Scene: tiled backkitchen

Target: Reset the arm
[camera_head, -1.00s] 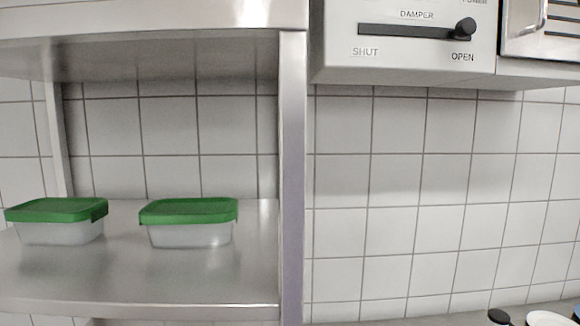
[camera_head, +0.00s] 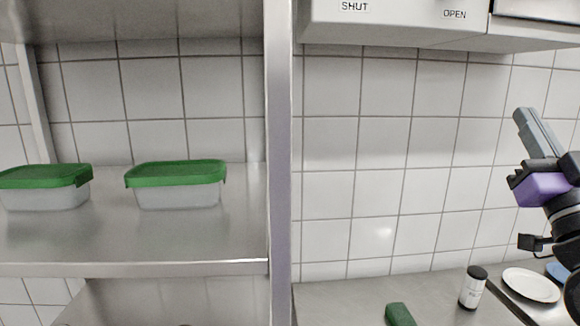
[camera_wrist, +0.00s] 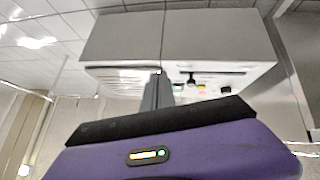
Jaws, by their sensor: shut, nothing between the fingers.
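My gripper (camera_head: 523,113) is at the right of the head view, raised in front of the tiled wall and pointing up and to the left. Its fingers are together and nothing shows between them. In the wrist view my gripper (camera_wrist: 158,82) points up toward a wall cabinet and a control panel, with my purple wrist body filling the bottom. It touches nothing that I can see.
A steel shelf (camera_head: 130,245) at the left holds two green-lidded containers (camera_head: 178,185) (camera_head: 45,187). Its post (camera_head: 280,160) stands mid-view. The damper unit (camera_head: 400,22) hangs above. A counter below bears a jar (camera_head: 472,288), a white plate (camera_head: 531,285) and a green item (camera_head: 399,315).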

